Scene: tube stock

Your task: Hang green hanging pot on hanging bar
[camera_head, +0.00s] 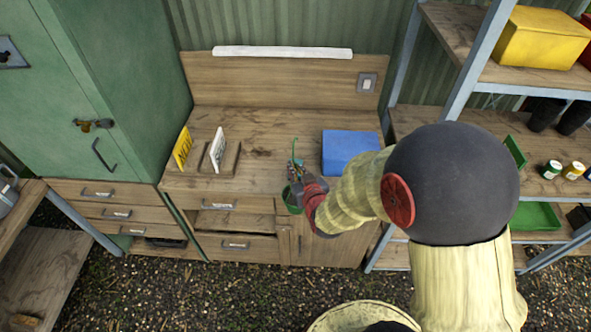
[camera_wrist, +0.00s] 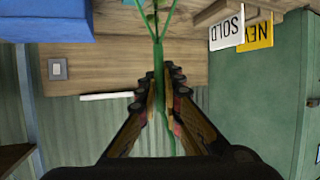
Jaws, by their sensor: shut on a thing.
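The green hanging pot (camera_head: 291,203) is in front of the workbench's front edge in the head view, partly hidden by my gripper (camera_head: 306,187). Its thin green hanger (camera_head: 294,151) rises above my fingers. In the wrist view, which looks upside down, my gripper (camera_wrist: 161,78) is shut on the green hanger (camera_wrist: 158,55), whose strands spread at the top of the picture. The pot body is mostly out of the wrist view. A long white bar (camera_head: 282,52) lies along the top of the wooden back panel; I cannot tell whether it is the hanging bar.
A blue box (camera_head: 350,151) stands on the workbench (camera_head: 255,125), right of the pot. Yellow (camera_head: 183,148) and white (camera_head: 218,150) signs stand at left. A green cabinet (camera_head: 130,70) rises at left, and metal-framed shelves (camera_head: 480,60) stand at right. The bench's middle is clear.

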